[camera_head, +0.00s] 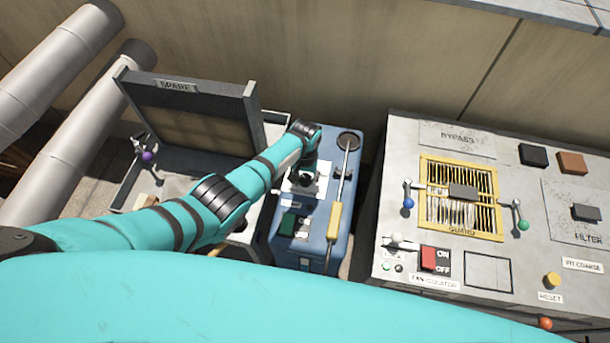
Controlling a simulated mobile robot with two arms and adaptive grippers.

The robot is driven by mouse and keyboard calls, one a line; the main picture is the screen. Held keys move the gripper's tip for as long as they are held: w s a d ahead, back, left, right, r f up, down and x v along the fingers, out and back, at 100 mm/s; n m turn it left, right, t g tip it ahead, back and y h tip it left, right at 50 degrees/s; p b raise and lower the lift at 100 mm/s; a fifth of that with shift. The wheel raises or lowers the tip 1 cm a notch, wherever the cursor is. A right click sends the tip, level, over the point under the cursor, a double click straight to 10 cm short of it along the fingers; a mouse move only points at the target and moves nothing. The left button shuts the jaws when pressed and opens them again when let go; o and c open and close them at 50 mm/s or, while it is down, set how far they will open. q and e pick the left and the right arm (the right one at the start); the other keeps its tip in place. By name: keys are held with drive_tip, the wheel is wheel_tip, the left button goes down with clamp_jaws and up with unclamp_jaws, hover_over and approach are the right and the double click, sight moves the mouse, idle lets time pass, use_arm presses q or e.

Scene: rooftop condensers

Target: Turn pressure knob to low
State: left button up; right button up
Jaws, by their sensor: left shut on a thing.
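My left arm reaches in from the left to the blue unit (345,192). My left gripper (303,180) points down at a white panel (322,183) on top of this unit. It is shut on what seems to be the pressure knob, a small dark part at the panel. The wrist and gripper cover most of the knob, so its pointer and setting cannot be read. My right gripper is not in view.
Right is a grey cabinet (400,150) with a yellow guard (426,185) and a red switch (428,258).

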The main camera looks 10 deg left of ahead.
sight(305, 178)
use_arm(q)
drive_tip(key=shift+w+n, duration=0.1)
drive_tip(key=shift+n, duration=1.1)
drive_tip(key=o, duration=1.1)
drive_tip(key=shift+o, duration=0.2)
drive_tip(key=shift+r, duration=0.1)
wheel_tip(305, 178, up, 12)
